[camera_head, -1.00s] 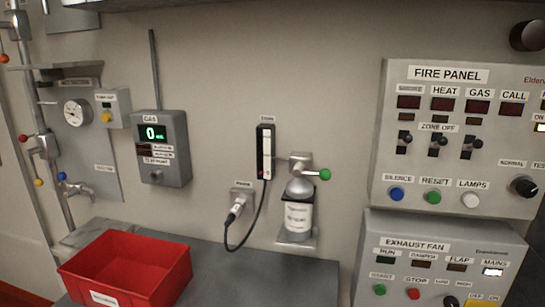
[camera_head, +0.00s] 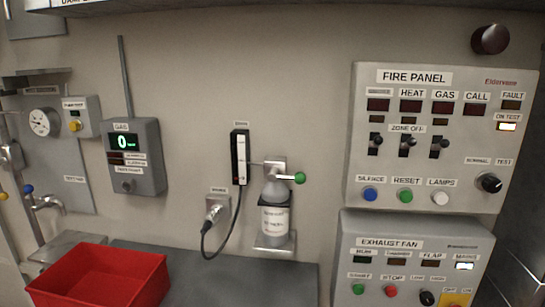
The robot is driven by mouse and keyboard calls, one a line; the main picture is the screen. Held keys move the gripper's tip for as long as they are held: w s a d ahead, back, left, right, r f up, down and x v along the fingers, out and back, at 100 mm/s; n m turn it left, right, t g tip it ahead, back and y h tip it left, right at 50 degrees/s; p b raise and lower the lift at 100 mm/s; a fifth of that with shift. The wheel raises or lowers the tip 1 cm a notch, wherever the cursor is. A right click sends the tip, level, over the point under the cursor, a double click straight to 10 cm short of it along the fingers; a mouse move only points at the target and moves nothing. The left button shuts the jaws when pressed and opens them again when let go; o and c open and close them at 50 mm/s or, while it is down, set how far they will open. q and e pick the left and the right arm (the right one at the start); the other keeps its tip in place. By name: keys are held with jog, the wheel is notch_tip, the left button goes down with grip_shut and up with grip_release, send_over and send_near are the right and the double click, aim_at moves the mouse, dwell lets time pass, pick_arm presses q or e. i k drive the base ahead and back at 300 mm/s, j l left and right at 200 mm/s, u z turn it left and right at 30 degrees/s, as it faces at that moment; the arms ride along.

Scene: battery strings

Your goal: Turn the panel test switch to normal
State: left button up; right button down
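The fire panel (camera_head: 460,78) is a grey box on the wall at the right. Its test switch (camera_head: 489,183) is a round black knob at the panel's lower right, under the labels NORMAL on the left and TEST on the right. The knob's pointer is too small to read surely. An ON TEST lamp (camera_head: 507,127) at the panel's right edge is lit pale. Neither of my grippers shows in the head view.
An exhaust fan panel (camera_head: 350,240) sits just below the fire panel. A gas bottle (camera_head: 275,218) with a green-knobbed valve and a gas meter (camera_head: 137,178) are on the wall. A red bin (camera_head: 145,285) stands on the grey counter (camera_head: 240,278) at lower left.

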aim_at(492, 184)
jog(key=z, duration=1.45)
